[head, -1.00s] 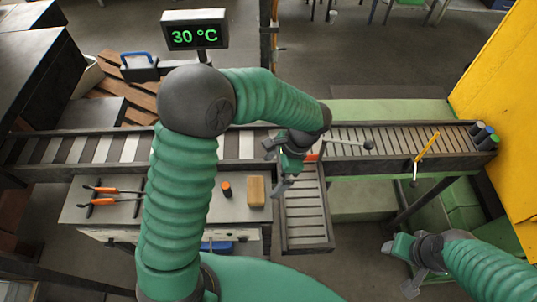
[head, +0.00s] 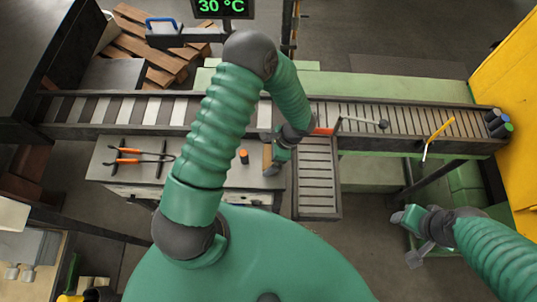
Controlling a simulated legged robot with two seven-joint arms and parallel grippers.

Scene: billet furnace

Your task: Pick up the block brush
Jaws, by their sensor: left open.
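The block brush (head: 267,158) is a tan block near the right end of the grey workbench (head: 220,177) in the head view. My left gripper (head: 269,153) is open, right at the brush and covering part of its right side. Whether the fingers touch the brush is hidden from this angle. My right gripper (head: 407,237) is open and empty at the lower right, away from the bench.
Orange-handled tongs (head: 140,152) and a small orange-topped cylinder (head: 244,157) lie left of the brush. A roller conveyor (head: 365,118) runs behind the bench, and a short roller branch (head: 317,180) stands to its right. A yellow cabinet (head: 510,80) is at far right.

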